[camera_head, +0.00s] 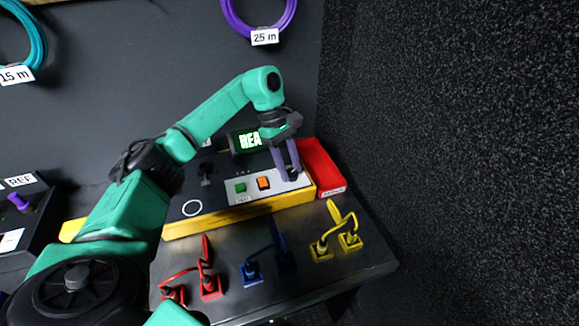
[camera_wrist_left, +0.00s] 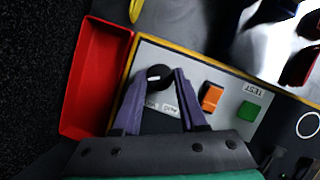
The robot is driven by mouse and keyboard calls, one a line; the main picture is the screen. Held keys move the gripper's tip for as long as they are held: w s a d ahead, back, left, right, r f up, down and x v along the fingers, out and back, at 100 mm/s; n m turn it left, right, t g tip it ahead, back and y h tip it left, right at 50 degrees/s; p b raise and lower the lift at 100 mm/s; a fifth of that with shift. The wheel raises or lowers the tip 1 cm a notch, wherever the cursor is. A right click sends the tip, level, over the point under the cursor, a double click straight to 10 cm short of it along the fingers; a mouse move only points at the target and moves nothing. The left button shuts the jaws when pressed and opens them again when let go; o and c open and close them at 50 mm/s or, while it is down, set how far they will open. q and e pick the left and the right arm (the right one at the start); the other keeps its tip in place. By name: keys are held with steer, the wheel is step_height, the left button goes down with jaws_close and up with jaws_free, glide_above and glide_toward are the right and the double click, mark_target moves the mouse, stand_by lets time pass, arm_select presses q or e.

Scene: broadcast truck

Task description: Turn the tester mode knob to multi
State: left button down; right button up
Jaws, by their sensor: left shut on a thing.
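The tester (camera_head: 237,217) is a yellow-edged box with a grey panel, standing on the dark bench. Its black mode knob (camera_wrist_left: 160,74) has a pale mark and sits between the purple fingers of my left gripper (camera_wrist_left: 163,76). The left gripper is shut on the knob, and in the head view (camera_head: 290,174) its fingers point down at the right end of the panel, mostly hiding the knob. Small labels (camera_wrist_left: 168,110) lie beside the knob, partly behind the gripper and too small to read surely. My right gripper is not in view.
An orange button (camera_head: 264,183) and a green button (camera_head: 240,188) are left of the knob. A red tray (camera_head: 318,166) stands close on the right. Red, blue and yellow (camera_head: 349,241) plugs with cables line the front.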

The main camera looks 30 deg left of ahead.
arm_select(q)
steer(key=shift+w+r, duration=0.1)
steer(key=shift+r, duration=0.1)
steer(key=shift+c, duration=2.2)
jaws_free()
steer(key=shift+f, duration=0.1)
steer(key=v, duration=0.7)
steer(key=shift+r+b, duration=0.25)
steer(key=shift+b, duration=0.1)
steer(key=shift+a+f, duration=0.1)
steer(key=shift+a, duration=0.05)
